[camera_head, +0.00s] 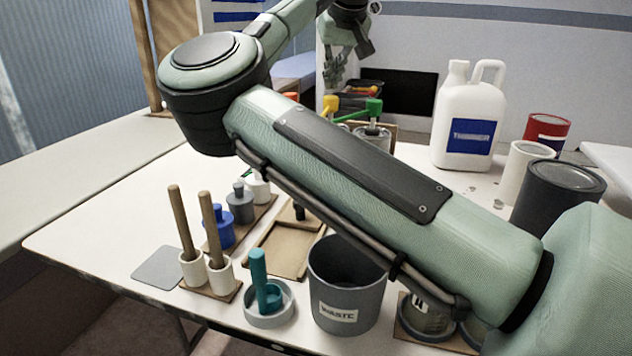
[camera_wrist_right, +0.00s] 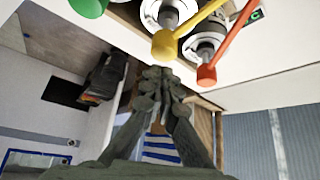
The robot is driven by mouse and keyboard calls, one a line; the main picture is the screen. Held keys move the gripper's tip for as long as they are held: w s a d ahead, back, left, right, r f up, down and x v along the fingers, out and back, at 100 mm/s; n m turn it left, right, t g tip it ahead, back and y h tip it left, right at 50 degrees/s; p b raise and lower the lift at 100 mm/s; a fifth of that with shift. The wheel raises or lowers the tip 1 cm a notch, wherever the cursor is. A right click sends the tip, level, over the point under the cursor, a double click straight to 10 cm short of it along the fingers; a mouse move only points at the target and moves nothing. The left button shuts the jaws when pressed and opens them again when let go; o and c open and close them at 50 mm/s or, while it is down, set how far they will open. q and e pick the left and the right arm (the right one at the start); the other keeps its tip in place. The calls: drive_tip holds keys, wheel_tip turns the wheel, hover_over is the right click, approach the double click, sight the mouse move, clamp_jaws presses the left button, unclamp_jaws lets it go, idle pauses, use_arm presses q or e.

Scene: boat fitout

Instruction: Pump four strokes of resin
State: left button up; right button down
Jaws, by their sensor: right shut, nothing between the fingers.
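Pumps with coloured handles stand at the back of the table, partly hidden behind my right arm. The green handle (camera_head: 374,106), yellow handle (camera_head: 330,103) and orange-red handle (camera_head: 291,97) show in the head view. In the right wrist view, the green handle (camera_wrist_right: 88,5), yellow handle (camera_wrist_right: 165,44) and orange-red handle (camera_wrist_right: 207,74) reach out from grey pump heads. I cannot tell which is the resin pump. My right gripper (camera_head: 332,84) is above and beyond the pumps, shut and empty; its fingers (camera_wrist_right: 166,76) meet below the yellow handle in the wrist view. My left gripper is out of view.
A grey waste bin (camera_head: 335,318), a teal tool (camera_head: 259,280) in a dish, and wooden sticks (camera_head: 180,222) in white cups stand in front. A white thinner jug (camera_head: 455,105), a red can (camera_head: 546,128) and a dark can (camera_head: 556,192) stand right. My arm spans the table.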

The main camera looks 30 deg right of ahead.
sight(332, 97)
drive_tip(key=shift+f, duration=0.15)
drive_tip(key=shift+f+b, duration=1.1)
drive_tip(key=shift+f, duration=0.95)
drive_tip(key=shift+r, duration=0.1)
drive_tip(key=shift+r+p, duration=1.85)
drive_tip(key=shift+r, duration=0.2)
drive_tip(key=shift+f, duration=0.15)
